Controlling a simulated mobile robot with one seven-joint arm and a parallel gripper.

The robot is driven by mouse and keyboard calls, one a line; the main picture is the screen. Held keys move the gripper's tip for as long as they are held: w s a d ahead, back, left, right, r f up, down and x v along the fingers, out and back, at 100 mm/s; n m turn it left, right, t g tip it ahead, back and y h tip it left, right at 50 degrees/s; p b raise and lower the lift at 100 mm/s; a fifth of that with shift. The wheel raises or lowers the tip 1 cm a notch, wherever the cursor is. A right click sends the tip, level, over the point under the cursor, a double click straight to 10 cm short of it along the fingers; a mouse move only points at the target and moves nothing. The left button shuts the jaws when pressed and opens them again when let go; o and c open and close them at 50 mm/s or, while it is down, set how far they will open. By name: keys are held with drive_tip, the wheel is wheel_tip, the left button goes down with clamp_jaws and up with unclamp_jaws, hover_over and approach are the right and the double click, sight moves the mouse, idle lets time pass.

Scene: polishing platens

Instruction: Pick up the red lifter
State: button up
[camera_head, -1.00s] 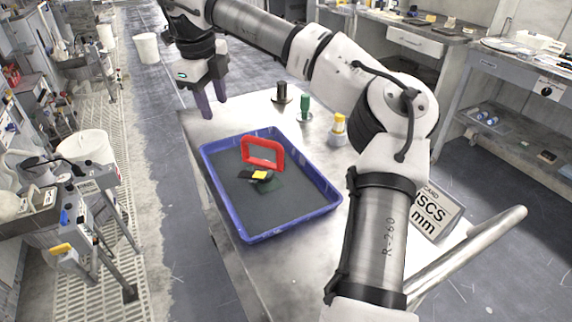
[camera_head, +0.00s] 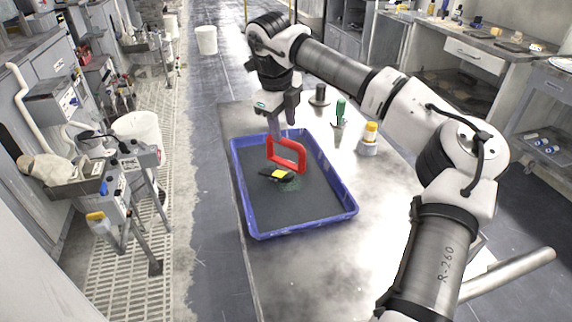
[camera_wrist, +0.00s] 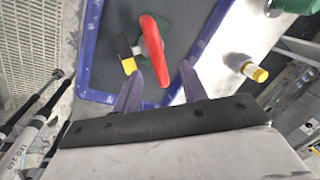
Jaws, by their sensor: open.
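The red lifter (camera_head: 287,154) is a red rectangular frame standing in a blue-rimmed tray (camera_head: 304,233) on the bench. In the wrist view the red lifter (camera_wrist: 152,50) shows from above as a narrow red bar. My gripper (camera_head: 283,128) is over the far end of the tray, right at the lifter. In the wrist view my gripper (camera_wrist: 160,80) has its two purple-grey fingers apart, with the near end of the lifter between or just beyond their tips, closer to the left finger. I cannot tell whether they touch.
A black and yellow block (camera_head: 279,175) lies beside the lifter in the tray. A green-handled item (camera_head: 340,112), a yellow-capped bottle (camera_head: 369,135) and a dark cylinder (camera_head: 319,97) stand right of the tray. The bench (camera_head: 300,275) is clear in front.

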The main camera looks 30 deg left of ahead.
sight(284, 141)
drive_tip(key=shift+w+a+f+p, duration=0.15)
drive_tip(key=shift+f+p, duration=0.1)
drive_tip(key=shift+f, duration=0.8)
drive_tip(key=shift+w+f+p, duration=0.15)
drive_tip(key=shift+f+p, duration=0.1)
drive_tip(key=shift+f, duration=0.75)
drive_tip(key=shift+w+a+f+p, duration=0.15)
drive_tip(key=shift+f+p, duration=0.1)
drive_tip(key=shift+f, duration=0.8)
drive_tip(key=shift+d, duration=0.1)
clamp_jaws()
drive_tip(key=shift+r, duration=0.1)
